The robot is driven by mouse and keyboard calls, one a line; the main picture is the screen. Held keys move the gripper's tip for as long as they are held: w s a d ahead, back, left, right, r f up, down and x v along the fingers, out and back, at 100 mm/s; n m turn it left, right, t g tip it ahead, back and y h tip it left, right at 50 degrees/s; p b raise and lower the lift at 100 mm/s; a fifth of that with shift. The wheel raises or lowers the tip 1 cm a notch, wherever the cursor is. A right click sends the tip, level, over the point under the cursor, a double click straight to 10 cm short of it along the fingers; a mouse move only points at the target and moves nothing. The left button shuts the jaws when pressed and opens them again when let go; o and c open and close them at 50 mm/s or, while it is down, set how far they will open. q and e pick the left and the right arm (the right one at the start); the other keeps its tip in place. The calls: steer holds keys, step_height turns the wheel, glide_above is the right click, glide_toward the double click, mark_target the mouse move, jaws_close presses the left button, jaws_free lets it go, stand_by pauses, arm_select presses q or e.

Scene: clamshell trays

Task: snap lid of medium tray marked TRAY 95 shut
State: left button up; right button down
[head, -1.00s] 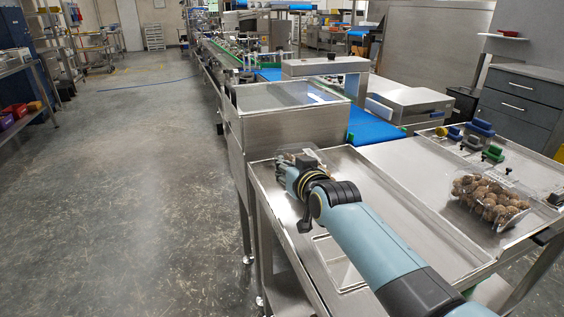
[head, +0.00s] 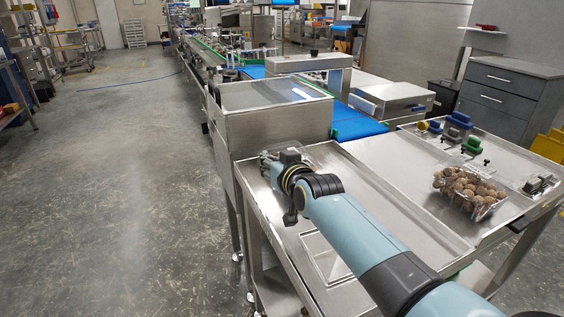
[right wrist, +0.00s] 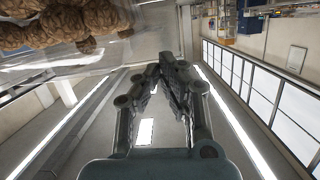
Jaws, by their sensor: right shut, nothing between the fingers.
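My right gripper (head: 268,165) is over the far left corner of the steel table (head: 385,228), with its fingers shut and empty. In the right wrist view the gripper (right wrist: 168,65) has its fingertips together, just beside a clear plastic tray of walnuts (right wrist: 85,22) at the upper left. I cannot tell whether they touch. In the head view this spot is mostly hidden by my gripper, and only clear plastic (head: 313,157) shows past it. A second clear tray of walnuts (head: 468,190) stands at the table's right. I can read no TRAY 95 mark. My left gripper is out of view.
Blue, green and yellow handled stamps (head: 457,122) stand at the table's far right. A small dark device (head: 540,185) is near its right edge. A steel box (head: 270,110) and a blue conveyor belt (head: 355,125) lie beyond. The table's middle is clear.

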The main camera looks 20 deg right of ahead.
step_height(320, 180, up, 3)
steer(key=shift+w+p, duration=0.1)
steer(key=shift+p, duration=0.6)
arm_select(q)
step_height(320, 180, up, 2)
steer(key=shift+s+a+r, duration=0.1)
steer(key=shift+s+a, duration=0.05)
arm_select(e)
steer(key=v, duration=1)
steer(key=shift+f, duration=0.4)
steer(key=shift+a, duration=0.15)
